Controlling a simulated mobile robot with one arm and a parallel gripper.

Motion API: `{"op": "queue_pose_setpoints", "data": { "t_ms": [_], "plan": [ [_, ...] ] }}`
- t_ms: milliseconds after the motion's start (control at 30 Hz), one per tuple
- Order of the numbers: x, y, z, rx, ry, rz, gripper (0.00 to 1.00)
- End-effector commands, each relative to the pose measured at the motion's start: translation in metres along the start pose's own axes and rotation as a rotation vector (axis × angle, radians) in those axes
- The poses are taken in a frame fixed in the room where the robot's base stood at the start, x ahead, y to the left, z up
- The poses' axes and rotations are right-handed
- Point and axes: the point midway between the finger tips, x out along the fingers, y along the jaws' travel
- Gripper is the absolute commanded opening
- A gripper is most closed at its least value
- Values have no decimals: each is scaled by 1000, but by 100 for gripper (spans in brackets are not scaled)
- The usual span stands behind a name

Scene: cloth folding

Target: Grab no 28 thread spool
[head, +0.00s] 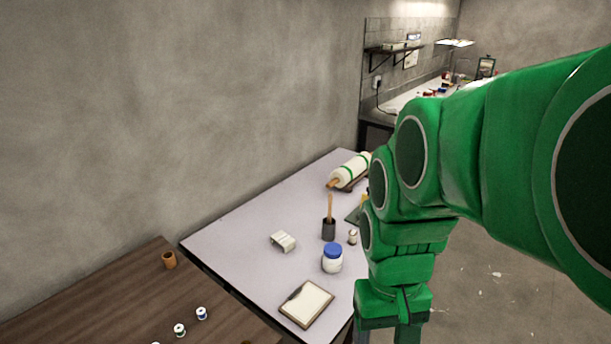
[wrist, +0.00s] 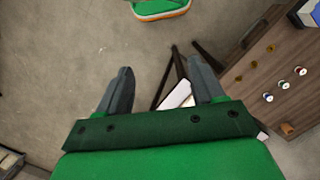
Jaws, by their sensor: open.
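Small white-ended thread spools stand on the brown wooden table. In the head view I see a blue spool (head: 202,313), a green spool (head: 179,330) and the edge of another at the bottom border. In the wrist view a red spool (wrist: 300,71), a green one (wrist: 284,84) and a blue one (wrist: 268,97) form a row at the right. No number is readable, so I cannot tell which is no 28. My gripper (wrist: 157,72) is open and empty, over the floor, well to the left of the spools in the wrist view.
The brown table (head: 80,295) also holds a brown cylinder (head: 169,260). The pale table (head: 232,245) beside it holds a blue-lidded jar (head: 332,260), a clipboard (head: 306,304), a dark cup (head: 328,230) and a roll (head: 350,169). A green-and-white object (wrist: 160,8) is on the floor.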

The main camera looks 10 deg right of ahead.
Motion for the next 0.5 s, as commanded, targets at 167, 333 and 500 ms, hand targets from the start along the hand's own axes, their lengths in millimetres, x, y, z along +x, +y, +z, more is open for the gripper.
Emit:
{"op": "queue_pose_setpoints", "data": {
  "t_ms": [167,333,500],
  "plan": [
    [-16,4,-43,8,5,2,67],
    [-29,8,-83,14,13,5,67],
    [-40,13,-124,19,22,8,67]
  ]
}}
